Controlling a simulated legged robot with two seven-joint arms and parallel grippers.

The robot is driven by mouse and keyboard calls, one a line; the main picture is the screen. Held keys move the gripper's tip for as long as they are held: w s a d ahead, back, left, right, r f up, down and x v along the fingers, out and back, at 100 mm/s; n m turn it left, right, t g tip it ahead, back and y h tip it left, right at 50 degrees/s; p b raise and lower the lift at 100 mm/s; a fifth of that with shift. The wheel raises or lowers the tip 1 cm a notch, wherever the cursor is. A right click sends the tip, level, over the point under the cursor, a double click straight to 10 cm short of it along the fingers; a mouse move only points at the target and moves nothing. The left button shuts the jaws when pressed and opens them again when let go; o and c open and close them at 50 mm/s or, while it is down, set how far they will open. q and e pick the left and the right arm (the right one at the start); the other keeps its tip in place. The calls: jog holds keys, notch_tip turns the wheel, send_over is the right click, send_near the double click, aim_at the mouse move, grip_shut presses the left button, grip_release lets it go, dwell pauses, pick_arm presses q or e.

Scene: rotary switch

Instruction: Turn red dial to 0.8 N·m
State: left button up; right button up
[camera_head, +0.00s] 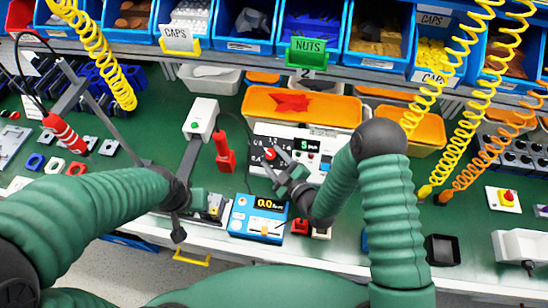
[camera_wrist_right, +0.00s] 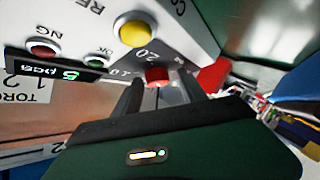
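The red dial (camera_head: 270,154) is on the front of a white control box (camera_head: 258,139) with printed marks around it. In the right wrist view the dial (camera_wrist_right: 157,76) shows between and just beyond my fingertips. My right gripper (camera_head: 279,171) is open at the dial, with a finger on each side; I cannot tell if they touch it. The dial's exact setting is not readable. A blue tester (camera_head: 242,218) with a small yellow-digit display stands in front of the box. My left gripper (camera_head: 178,206) is left of the tester, its opening unclear.
A green display and yellow button (camera_wrist_right: 133,30) are close to my right gripper. A red-handled tool (camera_head: 225,155) stands left of the box. An orange tray (camera_head: 300,106) lies behind it. Yellow coiled cables (camera_head: 440,105) hang at right. A black tray (camera_head: 441,250) is at front right.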

jog(key=shift+d+r, duration=0.1)
jog(key=p+v, duration=0.3)
jog(key=v, duration=1.3)
jog(key=shift+s+d, duration=0.15)
jog(key=shift+s, duration=0.15)
